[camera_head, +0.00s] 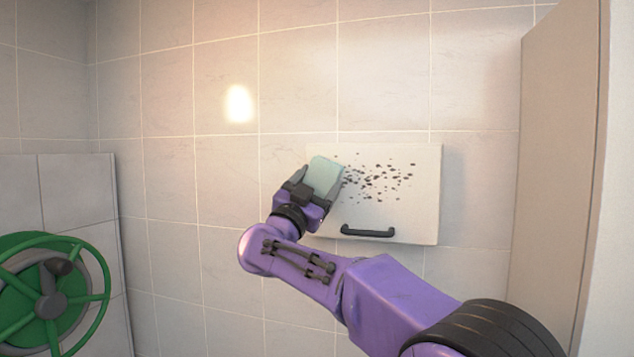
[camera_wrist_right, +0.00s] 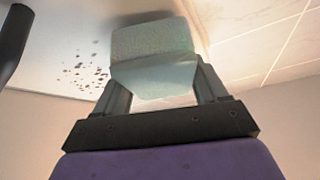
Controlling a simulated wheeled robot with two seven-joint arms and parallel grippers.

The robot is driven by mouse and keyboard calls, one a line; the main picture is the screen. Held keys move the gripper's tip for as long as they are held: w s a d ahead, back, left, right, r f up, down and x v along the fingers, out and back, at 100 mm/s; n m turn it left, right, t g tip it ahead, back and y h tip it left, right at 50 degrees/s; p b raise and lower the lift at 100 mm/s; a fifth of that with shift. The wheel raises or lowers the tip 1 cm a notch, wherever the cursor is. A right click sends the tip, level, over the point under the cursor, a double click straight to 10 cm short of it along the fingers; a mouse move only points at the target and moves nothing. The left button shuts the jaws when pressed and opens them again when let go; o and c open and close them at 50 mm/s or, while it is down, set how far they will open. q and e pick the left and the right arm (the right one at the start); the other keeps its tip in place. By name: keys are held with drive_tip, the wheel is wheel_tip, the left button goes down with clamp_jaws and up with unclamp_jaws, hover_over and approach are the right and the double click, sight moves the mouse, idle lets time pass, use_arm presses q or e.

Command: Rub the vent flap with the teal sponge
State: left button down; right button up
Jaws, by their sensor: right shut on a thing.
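The vent flap (camera_head: 405,205) is a cream rectangular panel on the tiled wall, with a black handle (camera_head: 367,232) low on it. Dark specks (camera_head: 377,178) cover its upper middle. My right gripper (camera_head: 308,180) is shut on the teal sponge (camera_head: 325,175) at the flap's left edge, left of the specks. In the right wrist view the sponge (camera_wrist_right: 153,60) sits between the two fingers, close against the pale surface; I cannot tell whether it touches. The specks (camera_wrist_right: 88,72) show left of it there. The left gripper is not in view.
A green wheel (camera_head: 50,300) with a grey hub stands in front of a tiled block (camera_head: 75,190) at the lower left. A beige panel (camera_head: 555,150) juts out at the right of the flap. The tiled wall left of the flap is bare.

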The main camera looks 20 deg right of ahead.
drive_tip(key=shift+w+d+p, duration=0.2)
drive_tip(key=shift+w+p, duration=0.05)
drive_tip(key=shift+p, duration=0.1)
